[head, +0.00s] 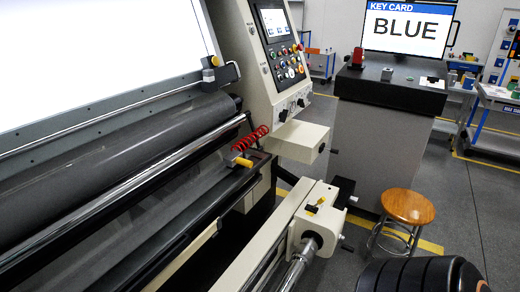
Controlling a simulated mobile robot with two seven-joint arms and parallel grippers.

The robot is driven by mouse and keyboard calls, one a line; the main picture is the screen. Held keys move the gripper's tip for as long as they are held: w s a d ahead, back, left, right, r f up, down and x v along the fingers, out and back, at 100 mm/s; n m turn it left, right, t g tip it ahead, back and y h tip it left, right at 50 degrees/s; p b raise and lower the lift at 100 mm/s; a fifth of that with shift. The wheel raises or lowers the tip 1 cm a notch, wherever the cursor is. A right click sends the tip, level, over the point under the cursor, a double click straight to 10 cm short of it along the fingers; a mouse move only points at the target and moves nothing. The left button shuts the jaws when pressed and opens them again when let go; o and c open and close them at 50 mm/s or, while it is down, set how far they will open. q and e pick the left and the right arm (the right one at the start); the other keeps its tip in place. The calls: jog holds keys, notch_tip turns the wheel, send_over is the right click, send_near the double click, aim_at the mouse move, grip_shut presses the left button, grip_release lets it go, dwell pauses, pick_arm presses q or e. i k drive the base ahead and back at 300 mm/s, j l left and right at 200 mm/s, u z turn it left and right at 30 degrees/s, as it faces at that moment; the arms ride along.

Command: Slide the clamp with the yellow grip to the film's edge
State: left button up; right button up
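A yellow handle (242,162) by a red coiled cord (250,139) is lower, near the roller's right end. A yellow lever (316,204) is on a cream block. Dark grey material, perhaps the film (90,145), lies over the roller below the panel; I cannot clearly make out its edge. Neither of my grippers is in view.
A control panel (284,58) with buttons stands right of the backlit panel. A wooden-topped stool (408,207) stands on the floor at right. Behind it, a dark bench (390,85) carries a screen (408,27) reading "KEY CARD BLUE". Carts stand at far right.

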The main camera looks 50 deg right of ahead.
aim_at(233, 158)
jog(key=z, duration=1.45)
